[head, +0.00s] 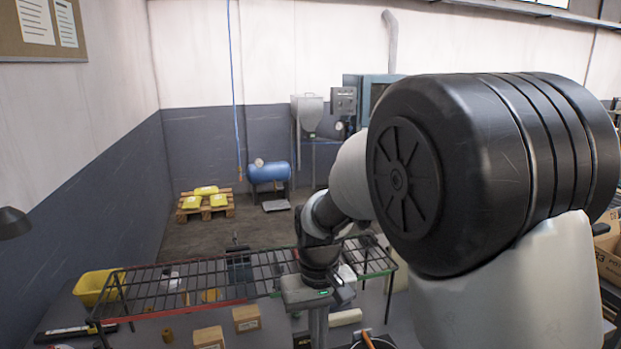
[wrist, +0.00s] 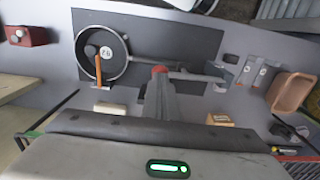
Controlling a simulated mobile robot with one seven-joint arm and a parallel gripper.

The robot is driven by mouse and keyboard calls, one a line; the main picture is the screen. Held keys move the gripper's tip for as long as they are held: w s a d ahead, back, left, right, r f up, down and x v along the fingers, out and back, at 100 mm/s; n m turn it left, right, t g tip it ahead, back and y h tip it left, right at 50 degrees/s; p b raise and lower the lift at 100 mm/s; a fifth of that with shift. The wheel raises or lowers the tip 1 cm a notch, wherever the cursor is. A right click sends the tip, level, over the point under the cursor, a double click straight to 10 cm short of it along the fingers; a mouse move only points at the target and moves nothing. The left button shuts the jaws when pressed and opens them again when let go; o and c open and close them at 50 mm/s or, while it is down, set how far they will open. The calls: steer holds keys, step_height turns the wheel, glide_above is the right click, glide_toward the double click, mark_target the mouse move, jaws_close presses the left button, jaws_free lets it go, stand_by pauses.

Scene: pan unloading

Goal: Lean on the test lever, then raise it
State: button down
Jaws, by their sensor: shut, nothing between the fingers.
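In the wrist view a round dark-rimmed pan (wrist: 81,67) lies on a dark mat (wrist: 205,35). It holds a disc marked 76 (wrist: 106,51) and a thin orange stick (wrist: 98,70). A grey bar (wrist: 200,77), which looks like the lever, runs from the pan's right side towards a grey block (wrist: 249,72). My gripper (wrist: 160,72) is shut and empty, its fingertips at the bar near a red spot. I cannot tell whether they touch it. In the head view my gripper (head: 318,325) points down; its tips are cut off by the frame's lower edge.
A wire rack (head: 200,272) crosses the bench. Small cartons (head: 247,318) and a yellow bin (head: 98,287) stand around it. In the wrist view a red box (wrist: 25,36) is at the left and a brown tray (wrist: 291,93) at the right.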

steer(key=shift+s+f+b, duration=0.1)
steer(key=shift+f+b, duration=0.8)
steer(key=shift+f, duration=0.7)
stand_by(0.6)
steer(key=shift+r, duration=0.1)
steer(key=shift+r+p, duration=2.75)
steer(key=shift+r, duration=0.75)
